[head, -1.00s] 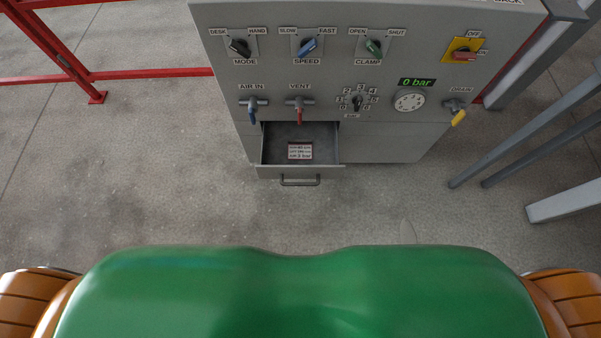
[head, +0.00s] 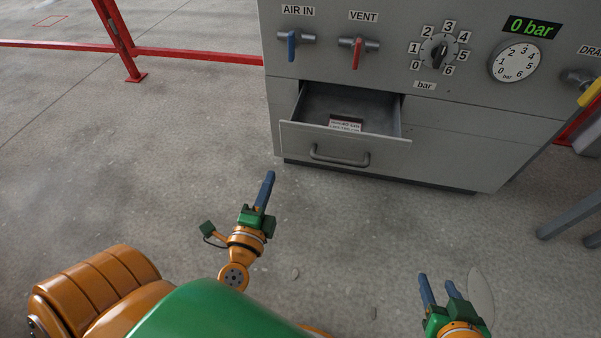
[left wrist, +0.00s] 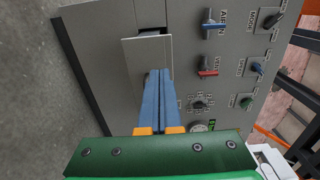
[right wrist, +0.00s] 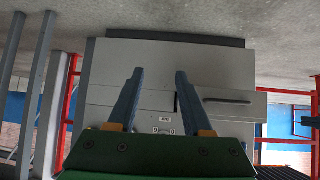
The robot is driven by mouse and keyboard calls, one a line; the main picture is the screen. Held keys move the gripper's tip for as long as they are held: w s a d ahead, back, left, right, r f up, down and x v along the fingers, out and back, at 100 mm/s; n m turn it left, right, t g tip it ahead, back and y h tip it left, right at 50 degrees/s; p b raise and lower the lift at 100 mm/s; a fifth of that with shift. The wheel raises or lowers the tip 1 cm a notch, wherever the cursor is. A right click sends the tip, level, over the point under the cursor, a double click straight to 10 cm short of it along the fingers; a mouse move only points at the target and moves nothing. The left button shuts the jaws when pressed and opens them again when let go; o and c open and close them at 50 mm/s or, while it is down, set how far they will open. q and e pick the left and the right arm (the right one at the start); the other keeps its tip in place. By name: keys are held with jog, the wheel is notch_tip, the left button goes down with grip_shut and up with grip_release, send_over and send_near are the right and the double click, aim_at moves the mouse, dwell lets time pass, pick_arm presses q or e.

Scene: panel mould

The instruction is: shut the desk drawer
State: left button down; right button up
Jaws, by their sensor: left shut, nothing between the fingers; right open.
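The desk drawer (head: 300,138) is pulled out of the grey desk's front, with a bar handle (head: 340,158) on its face and a small printed card (head: 345,125) inside. In the left wrist view the drawer front (left wrist: 134,66) shows beyond my fingers. My left gripper (head: 268,178) is shut and empty, its blue fingers pointing towards the drawer from below and left of the handle, apart from it in the head view. My right gripper (head: 440,284) is open and empty, low at the right, farther from the drawer. The right wrist view shows its spread fingers (right wrist: 155,85) before the desk.
The desk panel carries a blue air-in lever (head: 291,45), a red vent lever (head: 357,53), a bar dial (head: 439,52) and a gauge (head: 516,62) above the drawer. A red rail (head: 190,54) stands left, grey struts (head: 572,212) right. The floor before the desk is clear.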

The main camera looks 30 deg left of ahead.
pick_arm(q)
jog(key=w, duration=0.2)
jog(key=p, duration=0.1)
send_near(289, 129)
jog(key=x, duration=0.6)
jog(key=shift+w+a+b, duration=0.1)
jog(key=shift+w+b, duration=0.15)
jog(key=shift+b, duration=0.05)
jog(key=shift+w, duration=0.15)
pick_arm(e)
jog(key=shift+w+a+r+t, duration=0.2)
jog(key=shift+w+r+t, duration=0.25)
jog(key=shift+r, duration=0.25)
